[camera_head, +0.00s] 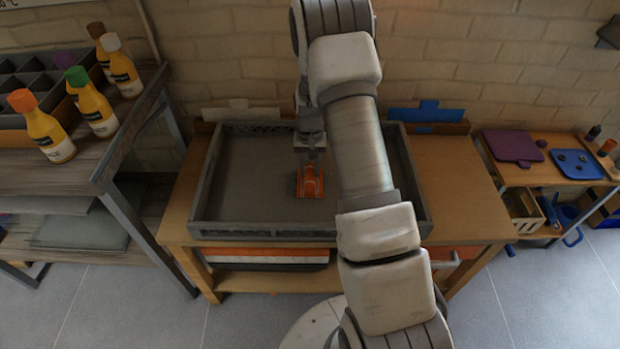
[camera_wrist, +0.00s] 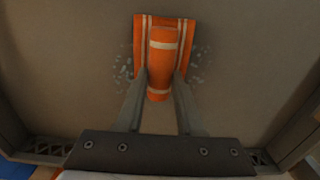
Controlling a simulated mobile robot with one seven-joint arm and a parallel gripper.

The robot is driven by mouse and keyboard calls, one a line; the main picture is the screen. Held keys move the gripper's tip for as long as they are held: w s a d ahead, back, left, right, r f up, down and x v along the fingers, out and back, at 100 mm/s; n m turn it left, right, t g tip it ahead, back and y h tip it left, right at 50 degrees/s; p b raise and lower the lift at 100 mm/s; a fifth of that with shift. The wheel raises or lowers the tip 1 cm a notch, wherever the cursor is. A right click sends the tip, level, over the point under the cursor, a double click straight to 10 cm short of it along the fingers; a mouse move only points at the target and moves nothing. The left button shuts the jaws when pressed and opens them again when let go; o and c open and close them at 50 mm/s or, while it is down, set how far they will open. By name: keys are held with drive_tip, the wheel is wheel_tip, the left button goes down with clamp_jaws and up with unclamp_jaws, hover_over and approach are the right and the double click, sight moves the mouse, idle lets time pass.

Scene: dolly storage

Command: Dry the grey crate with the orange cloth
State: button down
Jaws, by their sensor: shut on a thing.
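The grey crate (camera_head: 260,230) stands on a wooden table, open at the top. The orange cloth (camera_head: 311,183) has pale stripes and lies folded against the crate's floor, right of the middle. My gripper (camera_head: 312,158) points down into the crate and is shut on the cloth. In the wrist view both fingers of my gripper (camera_wrist: 160,88) pinch the cloth (camera_wrist: 163,60) from either side. Pale wet-looking specks (camera_wrist: 200,72) show on the crate floor at both sides of the cloth. My arm hides part of the crate's right side.
A shelf unit (camera_head: 100,165) with several yellow bottles stands at the left. A lower wooden table (camera_head: 540,185) with a purple board (camera_head: 514,147) and a blue tray (camera_head: 577,164) stands at the right. A brick wall rises behind the crate. The crate's left floor is empty.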

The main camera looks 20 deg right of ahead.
drive_tip(key=shift+w+a, duration=0.3)
drive_tip(key=shift+a, duration=0.4)
drive_tip(key=shift+w+a, duration=0.25)
drive_tip(key=shift+a, duration=0.45)
drive_tip(key=shift+w+a, duration=0.3)
drive_tip(key=shift+a, duration=0.4)
drive_tip(key=shift+d, duration=0.1)
drive_tip(key=shift+s+d, duration=0.3)
drive_tip(key=shift+d, duration=0.4)
drive_tip(key=shift+s+d, duration=0.3)
drive_tip(key=shift+d, duration=0.35)
drive_tip(key=shift+s+d, duration=0.3)
drive_tip(key=shift+d, duration=0.4)
drive_tip(key=shift+s+d, duration=0.3)
drive_tip(key=shift+d, duration=0.4)
drive_tip(key=shift+s+d, duration=0.25)
drive_tip(key=shift+d, duration=0.45)
drive_tip(key=shift+s+d, duration=0.3)
drive_tip(key=shift+d, duration=0.4)
